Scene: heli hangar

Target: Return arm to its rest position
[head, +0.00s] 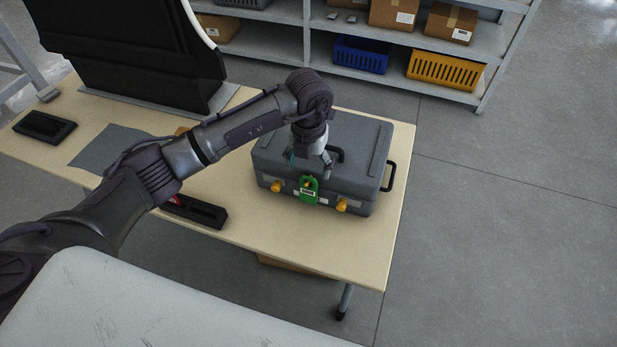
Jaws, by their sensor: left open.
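My left arm reaches in from the left across the table (258,228). My left gripper (309,169) points down with its fingers apart, above the front part of a grey case (357,148). It looks empty. Whether its fingertips touch the case is hard to tell. The case lies shut on the table, with two yellow latches on its front, one of them the right latch (342,206). A green padlock-like tag (308,190) hangs at the front middle, just below the gripper. The case's top handle (338,154) is partly hidden by the gripper. My right gripper is not in view.
A black tray (203,212) with a red item lies left of the case, partly behind my arm. A grey mat (105,146), a dark device (44,126) and a large black panel (135,50) are further left. Shelving (480,82) stands behind. The floor at right is clear.

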